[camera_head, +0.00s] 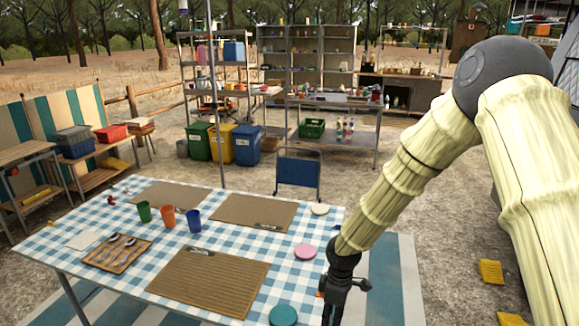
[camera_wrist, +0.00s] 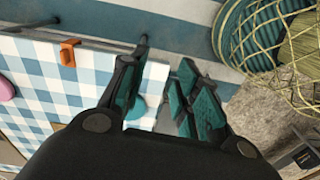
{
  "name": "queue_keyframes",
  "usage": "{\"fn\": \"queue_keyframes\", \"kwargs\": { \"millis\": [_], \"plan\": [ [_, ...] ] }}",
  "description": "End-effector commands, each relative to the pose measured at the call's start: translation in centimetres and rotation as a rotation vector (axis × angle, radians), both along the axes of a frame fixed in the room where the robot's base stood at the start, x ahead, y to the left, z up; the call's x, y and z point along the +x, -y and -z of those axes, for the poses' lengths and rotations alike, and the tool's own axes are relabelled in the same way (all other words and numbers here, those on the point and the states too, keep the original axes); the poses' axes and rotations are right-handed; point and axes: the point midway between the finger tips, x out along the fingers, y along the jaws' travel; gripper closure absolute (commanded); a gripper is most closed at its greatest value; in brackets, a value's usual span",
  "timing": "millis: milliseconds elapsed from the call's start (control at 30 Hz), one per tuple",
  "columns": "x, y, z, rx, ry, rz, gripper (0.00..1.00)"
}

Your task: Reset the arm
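My arm (camera_head: 408,165), in a pale ribbed sleeve, comes in from the right and reaches down to the table's right edge in the head view. My dark gripper (camera_head: 335,300) hangs there, pointing down, with its tips near the bottom of the picture. In the wrist view my gripper (camera_wrist: 158,78) has its two teal-padded fingers apart, with nothing between them. The table edge and part of a teal plate (camera_wrist: 136,108) show beyond the gap.
The table (camera_head: 125,275) has a blue checked cloth, woven mats, three cups (camera_head: 168,217), a cutlery tray (camera_head: 118,252), and a pink plate (camera_head: 305,251). An orange clip (camera_wrist: 68,52) grips its edge. A netted basket (camera_wrist: 275,45) stands close by. A blue chair (camera_head: 298,174) stands behind.

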Motion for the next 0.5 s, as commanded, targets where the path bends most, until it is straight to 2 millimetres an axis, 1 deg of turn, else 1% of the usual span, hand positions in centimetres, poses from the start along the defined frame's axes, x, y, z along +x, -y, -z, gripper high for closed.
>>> {"fn": "queue_keyframes", "kwargs": {
  "millis": [100, 167, 367, 467, 500],
  "plan": [
    [-1.8, -0.3, 2.0, 0.023, -0.021, 0.048, 0.68],
    [-2.7, -0.3, 3.0, 0.035, -0.029, 0.078, 0.68],
    [-6.9, -0.3, 7.0, 0.083, -0.069, 0.218, 0.68],
    [-10.2, -0.1, 9.8, 0.108, -0.094, 0.329, 0.68],
    [-11.9, 0.1, 11.1, 0.116, -0.106, 0.388, 0.68]
  ]
}}
